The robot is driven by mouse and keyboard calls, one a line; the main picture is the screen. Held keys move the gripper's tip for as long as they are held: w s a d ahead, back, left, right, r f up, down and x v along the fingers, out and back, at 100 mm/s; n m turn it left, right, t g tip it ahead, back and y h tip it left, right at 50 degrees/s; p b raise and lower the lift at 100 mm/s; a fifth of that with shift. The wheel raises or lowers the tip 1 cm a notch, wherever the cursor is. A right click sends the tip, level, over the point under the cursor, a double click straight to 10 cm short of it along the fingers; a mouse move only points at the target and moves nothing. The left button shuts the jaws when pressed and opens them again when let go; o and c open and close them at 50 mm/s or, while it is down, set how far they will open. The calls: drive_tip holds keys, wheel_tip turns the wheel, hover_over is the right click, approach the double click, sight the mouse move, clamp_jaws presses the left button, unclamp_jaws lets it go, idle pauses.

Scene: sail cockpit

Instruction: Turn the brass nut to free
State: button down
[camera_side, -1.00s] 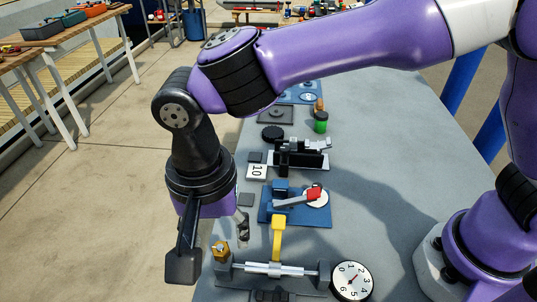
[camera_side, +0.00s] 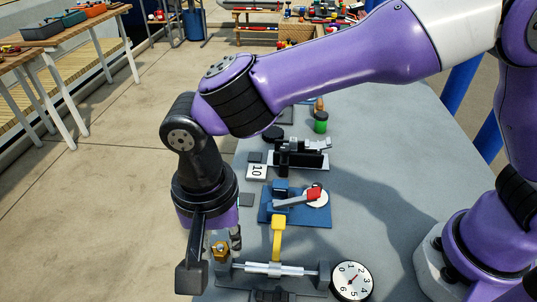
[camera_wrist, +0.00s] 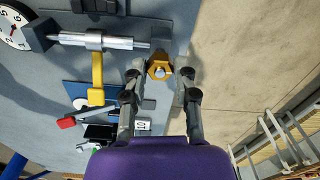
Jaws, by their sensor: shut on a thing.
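The brass nut (camera_side: 220,250) sits at the left end of a steel shaft fixture (camera_side: 275,268) near the bench's front left edge. In the wrist view the nut (camera_wrist: 160,70) shows at top centre, with a pale stud end in its middle. My gripper (camera_wrist: 161,77) points down over it, one finger on each side, shut on the nut. In the wrist view a slim gap seems to show beside the fingertips, so the exact contact is unclear.
A yellow lever (camera_side: 278,240) stands up from the shaft, and a white dial (camera_side: 352,281) is at its right end. A blue plate with a red-tipped handle (camera_side: 313,194) lies behind. A "10" card (camera_side: 256,171) is beyond. The floor is open to the left.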

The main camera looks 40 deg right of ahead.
drive_tip(key=n, duration=0.4)
drive_tip(key=shift+n, duration=0.4)
drive_tip(key=n, duration=0.4)
drive_tip(key=shift+n, duration=0.3)
drive_tip(key=n, duration=0.4)
drive_tip(key=shift+f, duration=0.1)
drive_tip(key=shift+n, duration=2.1)
drive_tip(key=c, duration=0.6)
unclamp_jaws()
